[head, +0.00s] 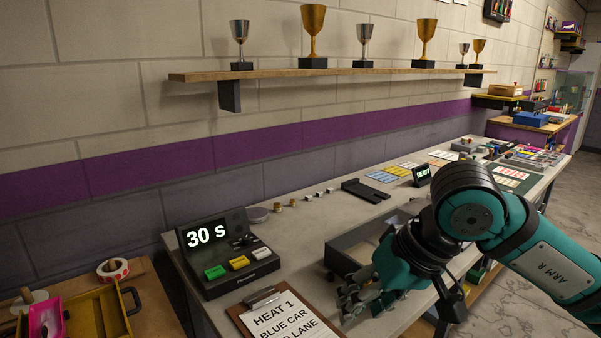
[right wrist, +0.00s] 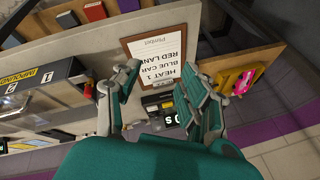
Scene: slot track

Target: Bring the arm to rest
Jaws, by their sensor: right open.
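My right arm (head: 545,265), teal with black joints and marked "ARM R", reaches in from the right in the head view. Its right gripper (head: 350,302) is above the bench near the clipboard, pointing down and left. In the right wrist view the fingers of the right gripper (right wrist: 165,100) are spread apart with nothing between them. The clipboard (head: 272,322) with a "HEAT 1 BLUE CAR" sheet lies just left of the gripper; in the right wrist view the clipboard (right wrist: 162,50) reads "RED LANE". My left gripper is in neither view.
A timer box (head: 215,250) showing "30 s" has green, yellow and white buttons. A grey open tray (head: 345,262) stands behind the gripper, partly hidden by my arm. A yellow tray (head: 95,312) sits on a side table at left. Trophies line a wall shelf (head: 300,73).

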